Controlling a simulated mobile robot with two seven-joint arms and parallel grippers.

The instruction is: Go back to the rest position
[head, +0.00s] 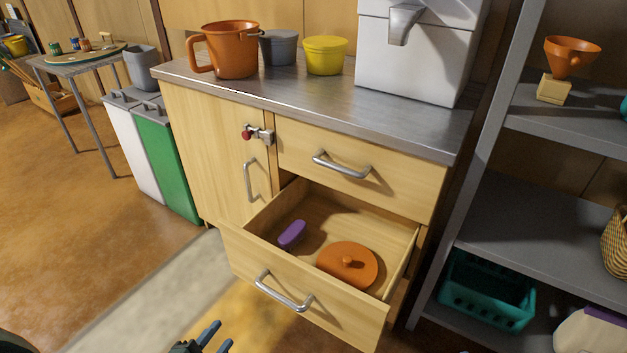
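My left gripper (222,333) shows at the bottom edge, in front of the pulled-out lower drawer (325,290). Its two dark fingers are apart with nothing between them, and it is clear of the drawer handle (283,292). The rest of the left arm is mostly cut off by the frame. My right gripper is not in view. Inside the open drawer lie an orange lid (348,265) with a knob and a purple block-like object (292,234).
The cabinet top (310,105) bears an orange jug (230,50), a grey pot (279,48), a yellow pot (325,56) and a white dispenser (415,50). A grey shelf unit (540,225) stands close on the right. Open floor (70,220) lies at left.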

